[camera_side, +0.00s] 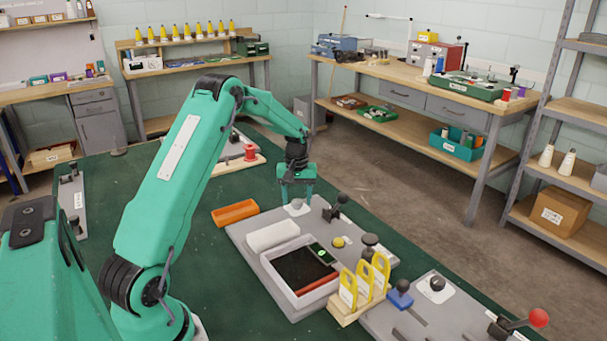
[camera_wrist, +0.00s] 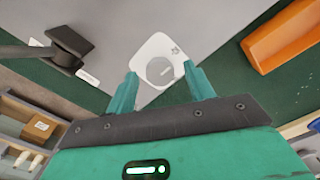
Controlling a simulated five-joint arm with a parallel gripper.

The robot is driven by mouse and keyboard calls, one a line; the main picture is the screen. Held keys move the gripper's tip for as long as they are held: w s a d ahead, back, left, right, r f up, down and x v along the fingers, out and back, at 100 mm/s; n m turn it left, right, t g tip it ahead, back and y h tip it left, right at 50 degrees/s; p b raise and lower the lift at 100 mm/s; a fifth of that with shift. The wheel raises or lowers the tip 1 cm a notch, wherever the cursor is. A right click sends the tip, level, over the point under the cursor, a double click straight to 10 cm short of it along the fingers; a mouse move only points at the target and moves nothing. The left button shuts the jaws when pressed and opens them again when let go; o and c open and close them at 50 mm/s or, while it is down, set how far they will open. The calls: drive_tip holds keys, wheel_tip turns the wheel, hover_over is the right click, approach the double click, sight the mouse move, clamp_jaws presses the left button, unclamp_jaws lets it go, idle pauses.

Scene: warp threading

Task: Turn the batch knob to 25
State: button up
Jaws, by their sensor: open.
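A round grey knob (camera_wrist: 159,70) sits on a white plate (camera_wrist: 148,48) with a small dark mark at one edge, in the wrist view. In the side view the white plate (camera_side: 297,209) lies at the far end of the grey panel, under my gripper (camera_side: 297,198). My gripper is open, pointing down, and in the wrist view its two fingertips (camera_wrist: 160,78) stand on either side of the knob. I cannot tell whether they touch it. The scale numbers and the knob's setting are too small to read.
A black lever (camera_side: 336,207) stands close to the right of my gripper. A white tray (camera_side: 301,298), a white block (camera_side: 272,235) and yellow-handled pieces (camera_side: 365,280) are nearer the camera.

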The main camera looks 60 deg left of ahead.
sight(298, 202)
drive_tip(key=shift+r, duration=3.85)
drive_tip(key=s+d+r+m+t, duration=0.1)
drive_tip(key=s+d+r+m, duration=0.25)
drive_tip(key=d+r, duration=0.4)
drive_tip(key=s+d+r+m+t, duration=0.1)
drive_tip(key=s+d+r+m, duration=0.1)
drive_tip(key=s+d+r, duration=0.55)
drive_tip(key=s+d+f+m+t, duration=0.1)
drive_tip(key=s+d+m+t, duration=0.2)
drive_tip(key=s+d, duration=0.9)
drive_tip(key=s+m, duration=0.1)
drive_tip(key=m, duration=0.2)
drive_tip(key=shift+s+f+t, duration=0.2)
drive_tip(key=shift+s+t, duration=0.1)
